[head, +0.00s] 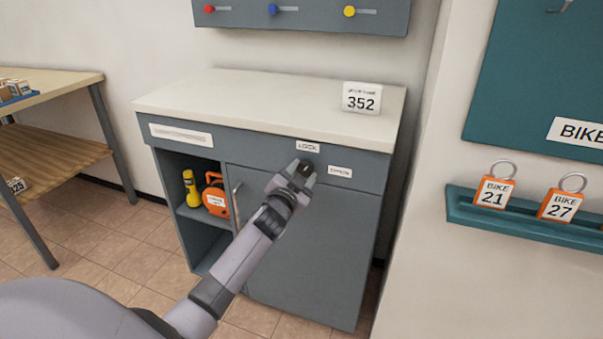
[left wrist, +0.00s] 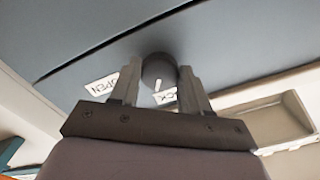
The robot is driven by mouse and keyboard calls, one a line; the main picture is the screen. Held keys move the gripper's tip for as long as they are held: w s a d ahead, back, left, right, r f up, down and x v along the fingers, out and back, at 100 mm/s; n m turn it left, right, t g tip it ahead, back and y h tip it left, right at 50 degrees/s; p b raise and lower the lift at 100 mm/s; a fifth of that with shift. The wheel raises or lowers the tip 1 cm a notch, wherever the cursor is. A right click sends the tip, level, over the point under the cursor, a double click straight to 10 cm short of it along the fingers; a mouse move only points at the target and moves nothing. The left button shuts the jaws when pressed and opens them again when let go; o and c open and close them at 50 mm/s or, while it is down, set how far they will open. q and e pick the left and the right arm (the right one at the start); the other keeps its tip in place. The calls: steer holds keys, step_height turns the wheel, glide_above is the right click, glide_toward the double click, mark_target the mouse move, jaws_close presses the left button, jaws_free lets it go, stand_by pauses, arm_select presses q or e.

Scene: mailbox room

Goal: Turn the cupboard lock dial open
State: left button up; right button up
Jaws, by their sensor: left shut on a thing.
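The grey cupboard (head: 290,230) with a white top stands ahead, its door closed. My left gripper (head: 303,170) is at its upper front, between the LOCK label (head: 308,147) and the OPEN label (head: 340,172). In the left wrist view the dark round lock dial (left wrist: 158,68) sits between the two fingers of my left gripper, which is shut on it. The dial's white mark points toward the LOCK label (left wrist: 169,97); the OPEN label (left wrist: 101,86) is to the left there. In the head view the gripper hides most of the dial. My right gripper is not in view.
A white 352 sign (head: 361,98) stands on the cupboard top. An open shelf at left holds a yellow flashlight (head: 191,188) and an orange item (head: 216,196). A door handle (head: 236,203) sits beside my arm. A teal tag rack (head: 520,228) is at right.

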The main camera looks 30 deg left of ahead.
arm_select(q)
steer(key=m, duration=0.5)
steer(key=shift+m, duration=0.4)
steer(key=m, duration=0.5)
steer(key=shift+p, duration=0.35)
steer(key=shift+m, duration=0.4)
steer(key=o, duration=1)
steer(key=shift+r, duration=0.1)
steer(key=shift+o, duration=0.2)
steer(key=shift+s, duration=0.1)
steer(key=p+v, duration=0.1)
steer(key=v, duration=0.6)
